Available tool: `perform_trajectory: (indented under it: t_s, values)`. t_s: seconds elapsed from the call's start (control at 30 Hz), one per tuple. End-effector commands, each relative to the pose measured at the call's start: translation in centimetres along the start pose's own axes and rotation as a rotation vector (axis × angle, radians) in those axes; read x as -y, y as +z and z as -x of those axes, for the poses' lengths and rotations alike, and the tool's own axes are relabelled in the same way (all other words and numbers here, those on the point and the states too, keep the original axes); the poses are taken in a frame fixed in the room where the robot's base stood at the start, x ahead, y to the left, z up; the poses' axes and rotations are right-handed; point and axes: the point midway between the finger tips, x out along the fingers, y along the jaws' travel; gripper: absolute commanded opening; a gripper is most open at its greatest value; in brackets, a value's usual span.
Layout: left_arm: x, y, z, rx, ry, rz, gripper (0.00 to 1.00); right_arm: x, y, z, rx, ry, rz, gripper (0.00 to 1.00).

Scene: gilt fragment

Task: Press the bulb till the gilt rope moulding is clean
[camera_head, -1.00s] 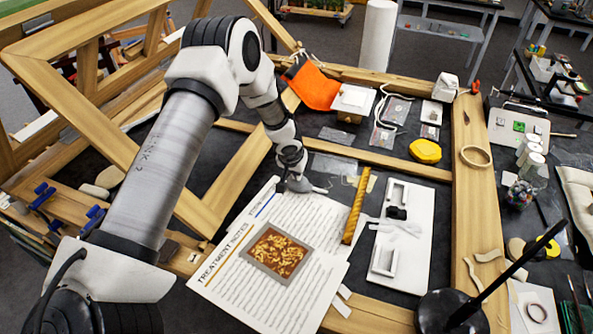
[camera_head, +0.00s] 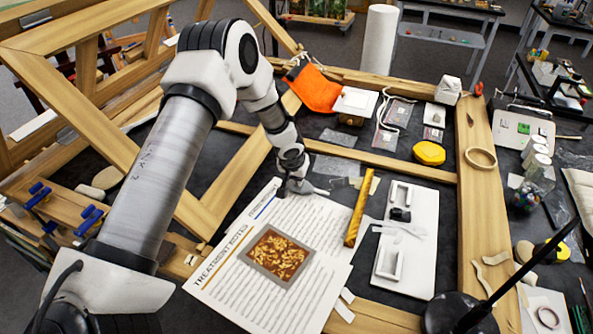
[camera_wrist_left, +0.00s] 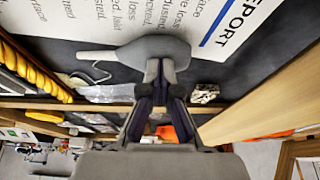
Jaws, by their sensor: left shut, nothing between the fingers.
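The grey rubber bulb (camera_head: 303,188) lies on the printed notes, its thin nozzle pointing right towards the gilt rope moulding (camera_head: 357,206). In the left wrist view, the bulb (camera_wrist_left: 152,48) has its nozzle pointing left. The moulding, a short twisted gold strip, shows at the left of that view (camera_wrist_left: 32,72). My left gripper (camera_head: 290,181) is at the bulb's rounded end. Its fingertips (camera_wrist_left: 160,66) are together at the bulb's near edge, with nothing between them; contact is unclear. Any dust on the moulding is too small to tell. My right gripper is out of view.
Treatment notes (camera_head: 226,279) bear a framed gilt fragment (camera_head: 277,254). A white tray (camera_head: 416,270) lies right of the moulding. Wooden frame bars (camera_head: 386,163) cross the dark table. A yellow lump (camera_head: 429,153) and an orange cloth (camera_head: 312,91) lie farther back.

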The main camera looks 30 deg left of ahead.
Motion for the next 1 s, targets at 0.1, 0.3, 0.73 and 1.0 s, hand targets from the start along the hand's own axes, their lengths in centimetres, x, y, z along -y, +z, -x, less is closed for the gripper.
perform_trajectory:
  t_s: [0.1,0.3,0.73,1.0]
  values:
    - [-0.2,-0.6,1.5,0.001,0.000,-0.002,0.00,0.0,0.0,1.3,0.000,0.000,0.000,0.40]
    - [-0.8,-1.5,4.8,-0.006,0.005,-0.003,0.00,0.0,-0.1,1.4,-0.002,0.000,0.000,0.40]
    - [-0.7,-1.6,13.2,-0.003,0.002,-0.004,0.00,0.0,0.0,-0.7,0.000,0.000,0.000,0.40]
    - [-0.7,-1.6,13.6,-0.002,0.002,-0.004,0.00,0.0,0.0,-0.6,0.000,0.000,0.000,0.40]
